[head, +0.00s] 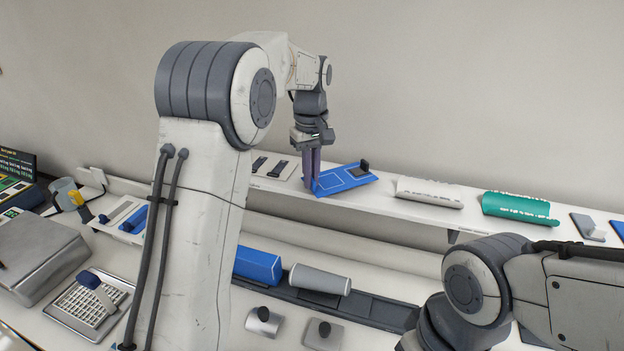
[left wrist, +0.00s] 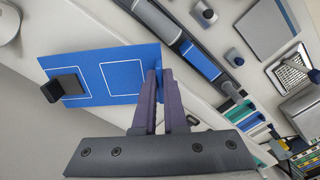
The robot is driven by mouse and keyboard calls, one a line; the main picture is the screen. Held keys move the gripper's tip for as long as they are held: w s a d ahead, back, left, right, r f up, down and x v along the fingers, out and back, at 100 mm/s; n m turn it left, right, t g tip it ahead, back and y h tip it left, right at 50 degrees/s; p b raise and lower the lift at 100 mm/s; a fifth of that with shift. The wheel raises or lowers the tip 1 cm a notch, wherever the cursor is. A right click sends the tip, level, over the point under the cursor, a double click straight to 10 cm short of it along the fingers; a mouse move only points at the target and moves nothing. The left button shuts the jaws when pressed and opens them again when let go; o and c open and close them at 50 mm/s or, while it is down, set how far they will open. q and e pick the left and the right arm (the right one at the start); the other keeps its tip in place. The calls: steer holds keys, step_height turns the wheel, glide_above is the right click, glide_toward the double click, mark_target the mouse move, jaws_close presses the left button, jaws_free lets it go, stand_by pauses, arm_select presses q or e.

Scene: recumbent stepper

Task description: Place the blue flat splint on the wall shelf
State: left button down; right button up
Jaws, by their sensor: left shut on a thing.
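The blue flat splint (head: 347,178) is a thin blue board with white outlines and a small black block at one end. It is over the wall shelf (head: 405,207), between dark strips on its left and a white roll on its right. My left gripper (head: 314,184) points down and is shut on the splint's left end. The splint also shows in the left wrist view (left wrist: 105,78), with the fingers (left wrist: 160,100) at its edge. I cannot tell whether it touches the shelf. My right gripper is out of view.
On the shelf, a white roll (head: 428,192) and a teal roll (head: 518,208) lie right of the splint. Below, the counter holds a blue block (head: 257,265), a grey roll (head: 319,279) and a metal box (head: 38,258). The wall is close behind the shelf.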

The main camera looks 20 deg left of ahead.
arm_select(q)
steer(key=shift+f, duration=0.95)
steer(key=shift+f, duration=0.1)
steer(key=c, duration=1)
jaws_free()
